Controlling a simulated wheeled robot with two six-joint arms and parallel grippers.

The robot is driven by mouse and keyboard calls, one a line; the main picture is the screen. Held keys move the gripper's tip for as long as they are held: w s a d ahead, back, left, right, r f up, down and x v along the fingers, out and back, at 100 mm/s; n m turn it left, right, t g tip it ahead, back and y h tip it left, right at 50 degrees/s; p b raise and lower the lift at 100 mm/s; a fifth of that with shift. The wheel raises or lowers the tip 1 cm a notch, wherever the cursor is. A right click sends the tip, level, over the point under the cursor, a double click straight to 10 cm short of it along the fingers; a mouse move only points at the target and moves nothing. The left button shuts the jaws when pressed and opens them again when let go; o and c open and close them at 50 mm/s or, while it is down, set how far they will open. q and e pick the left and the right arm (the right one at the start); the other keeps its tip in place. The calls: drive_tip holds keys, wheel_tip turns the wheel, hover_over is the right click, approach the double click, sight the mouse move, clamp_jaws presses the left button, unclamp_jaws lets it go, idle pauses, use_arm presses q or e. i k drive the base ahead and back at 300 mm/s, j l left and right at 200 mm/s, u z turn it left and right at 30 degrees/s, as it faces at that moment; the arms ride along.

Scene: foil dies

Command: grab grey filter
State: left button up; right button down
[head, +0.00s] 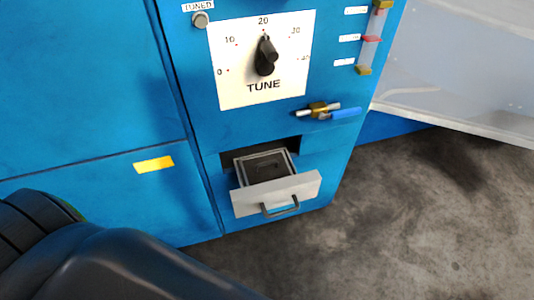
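A drawer (276,195) with a pale grey front and a dark handle (281,206) stands pulled out low on the blue cabinet. A dark grey, flat, framed piece (264,168) lies inside it; it may be the grey filter, but it is too small to be sure. A dark part of my own arm fills the lower left corner. Neither of my grippers shows in the head view.
A clear panel (450,75) stands out at the right. The concrete floor (400,230) before the drawer is clear.

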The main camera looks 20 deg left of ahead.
sight(261, 169)
drive_tip(key=u, duration=0.7)
